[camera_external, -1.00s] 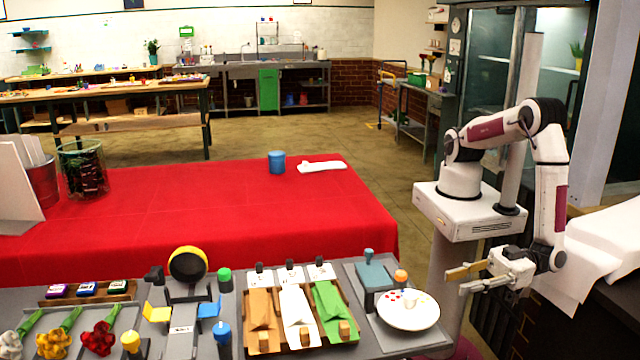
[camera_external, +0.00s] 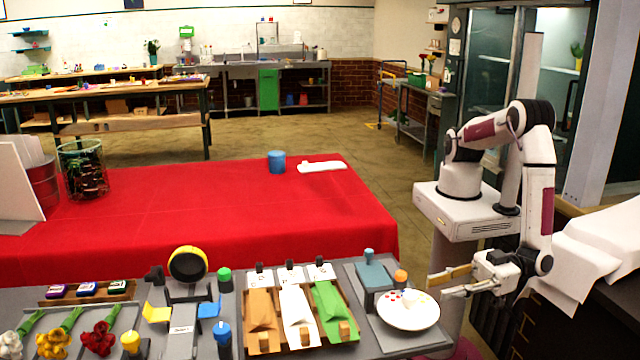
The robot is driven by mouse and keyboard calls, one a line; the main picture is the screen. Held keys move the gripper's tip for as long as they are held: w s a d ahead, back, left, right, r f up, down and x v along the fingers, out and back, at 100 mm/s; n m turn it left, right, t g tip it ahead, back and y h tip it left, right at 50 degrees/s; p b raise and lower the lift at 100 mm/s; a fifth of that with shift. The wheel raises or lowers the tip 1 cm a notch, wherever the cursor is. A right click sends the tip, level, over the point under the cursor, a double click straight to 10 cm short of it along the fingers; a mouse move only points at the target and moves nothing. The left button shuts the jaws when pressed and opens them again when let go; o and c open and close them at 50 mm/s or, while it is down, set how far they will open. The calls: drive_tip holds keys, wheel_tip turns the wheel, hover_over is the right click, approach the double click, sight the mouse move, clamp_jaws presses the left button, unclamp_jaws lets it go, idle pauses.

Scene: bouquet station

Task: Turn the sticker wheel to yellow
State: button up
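The sticker wheel (camera_external: 397,315) is a white disc with small red and yellow dots along its rim and a pale knob near its middle. It lies on the grey worktop at the right. Which colour is selected is too small to tell. My gripper (camera_external: 441,284) is just right of the wheel and above it, its two tan-tipped fingers pointing left. The fingers are apart with nothing between them, and they do not appear to touch the wheel.
A teal block (camera_external: 373,275) and an orange-topped piece (camera_external: 400,277) stand behind the wheel. A wooden tray (camera_external: 338,338) of brown, white and green envelopes is to its left. A black and yellow ring (camera_external: 188,264) and flowers (camera_external: 98,338) stand farther left. The red table (camera_external: 200,210) is mostly clear.

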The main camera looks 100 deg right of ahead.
sight(418, 305)
drive_tip(key=shift+w+a, duration=0.2)
drive_tip(key=shift+w, duration=1.4)
drive_tip(key=shift+w+a, duration=0.2)
drive_tip(key=shift+w, duration=1.4)
clamp_jaws()
